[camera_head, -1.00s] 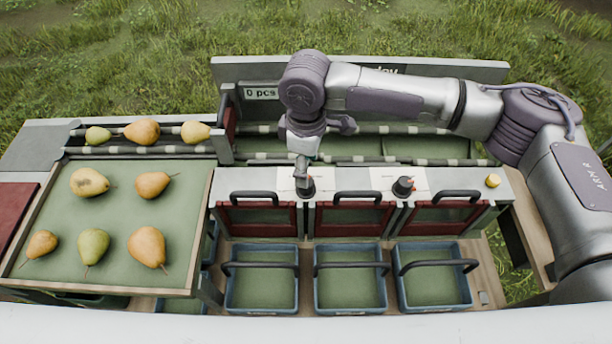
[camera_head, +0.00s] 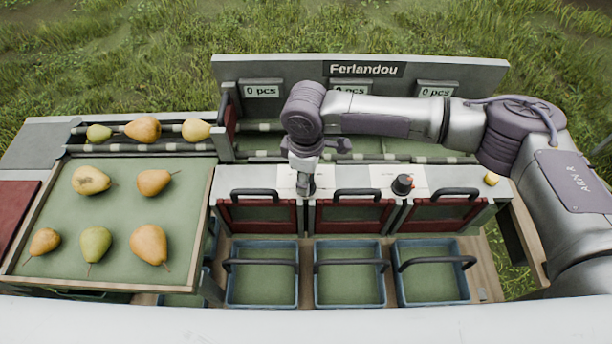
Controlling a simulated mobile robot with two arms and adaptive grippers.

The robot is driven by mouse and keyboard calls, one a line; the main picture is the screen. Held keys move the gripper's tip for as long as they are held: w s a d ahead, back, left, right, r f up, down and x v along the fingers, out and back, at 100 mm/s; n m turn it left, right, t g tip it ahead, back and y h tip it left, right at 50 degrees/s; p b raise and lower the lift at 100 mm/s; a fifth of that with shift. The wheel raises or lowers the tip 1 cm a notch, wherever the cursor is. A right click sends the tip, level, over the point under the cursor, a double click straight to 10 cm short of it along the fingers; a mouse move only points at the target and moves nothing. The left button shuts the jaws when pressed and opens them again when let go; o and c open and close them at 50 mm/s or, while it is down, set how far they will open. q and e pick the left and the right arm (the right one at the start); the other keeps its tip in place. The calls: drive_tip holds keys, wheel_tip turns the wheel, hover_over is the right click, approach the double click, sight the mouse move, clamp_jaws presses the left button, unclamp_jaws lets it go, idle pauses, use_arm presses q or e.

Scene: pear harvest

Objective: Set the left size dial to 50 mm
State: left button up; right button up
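My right gripper (camera_head: 305,186) points down at the left size dial, over the white scale card (camera_head: 287,181) on the grey panel. The gripper hides the left dial almost wholly, so I cannot read its setting or tell whether the fingers are closed around it. My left gripper is not in view.
Three red-framed gates with black handles (camera_head: 354,192) line the panel front, above blue crates (camera_head: 262,304). Several pears lie on the green tray (camera_head: 130,215) at left. Three counters (camera_head: 262,91) read 0 pcs.

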drive_tip(key=shift+c, duration=1.3)
